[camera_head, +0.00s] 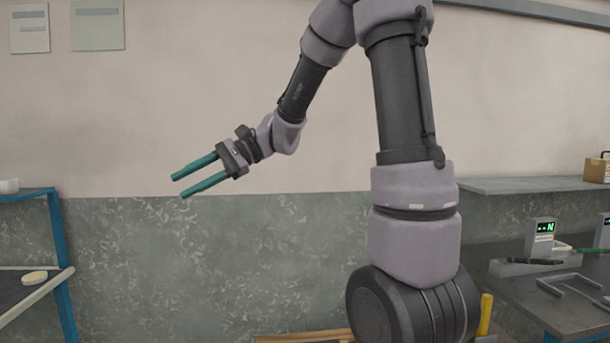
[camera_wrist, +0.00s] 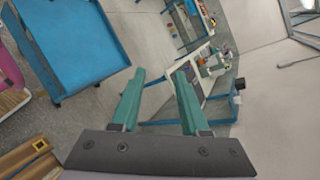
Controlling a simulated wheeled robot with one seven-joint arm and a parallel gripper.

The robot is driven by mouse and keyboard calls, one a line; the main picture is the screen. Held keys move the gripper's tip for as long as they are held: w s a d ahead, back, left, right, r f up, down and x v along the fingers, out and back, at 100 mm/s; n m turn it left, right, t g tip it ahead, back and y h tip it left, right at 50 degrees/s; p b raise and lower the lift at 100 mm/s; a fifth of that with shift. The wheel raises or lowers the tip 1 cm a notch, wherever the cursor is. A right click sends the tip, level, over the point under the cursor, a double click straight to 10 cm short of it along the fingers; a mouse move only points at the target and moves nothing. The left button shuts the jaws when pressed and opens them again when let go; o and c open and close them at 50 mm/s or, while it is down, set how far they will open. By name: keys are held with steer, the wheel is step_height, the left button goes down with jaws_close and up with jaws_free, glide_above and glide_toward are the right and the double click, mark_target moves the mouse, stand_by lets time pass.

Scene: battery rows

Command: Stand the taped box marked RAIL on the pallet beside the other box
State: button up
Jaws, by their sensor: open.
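My gripper (camera_head: 180,186) is held out to the left in the head view, high above the floor. Its two green fingers are apart with nothing between them. The wrist view also shows my gripper (camera_wrist: 161,74) open and empty. A brown box (camera_head: 597,170) stands on the grey wall shelf at the far right of the head view, cut by the frame edge. I cannot read a mark on it. Wooden slats (camera_head: 300,338) show at the bottom edge of the head view; I cannot tell whether they are the pallet. No box clearly marked RAIL is visible.
A workbench (camera_head: 560,310) at the right carries a device with a green display (camera_head: 543,227). A blue-framed rack (camera_head: 62,260) stands at the left. The wrist view shows a blue cart (camera_wrist: 75,50) and brown pieces (camera_wrist: 28,160) at lower left. The wall near my gripper is bare.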

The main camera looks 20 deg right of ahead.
steer(key=s+d+r+n+t+h, duration=0.1)
steer(key=s+d+t+h, duration=0.3)
steer(key=d, duration=0.6)
steer(key=s+d+r+n+t+h, duration=0.1)
steer(key=s+d+n+t+h, duration=0.1)
steer(key=s+d+h, duration=0.5)
steer(key=s+d+t, duration=0.1)
steer(key=d, duration=0.2)
steer(key=shift+s+d+n+t, duration=0.2)
steer(key=shift+d+n+t, duration=0.1)
steer(key=shift+d+t, duration=0.1)
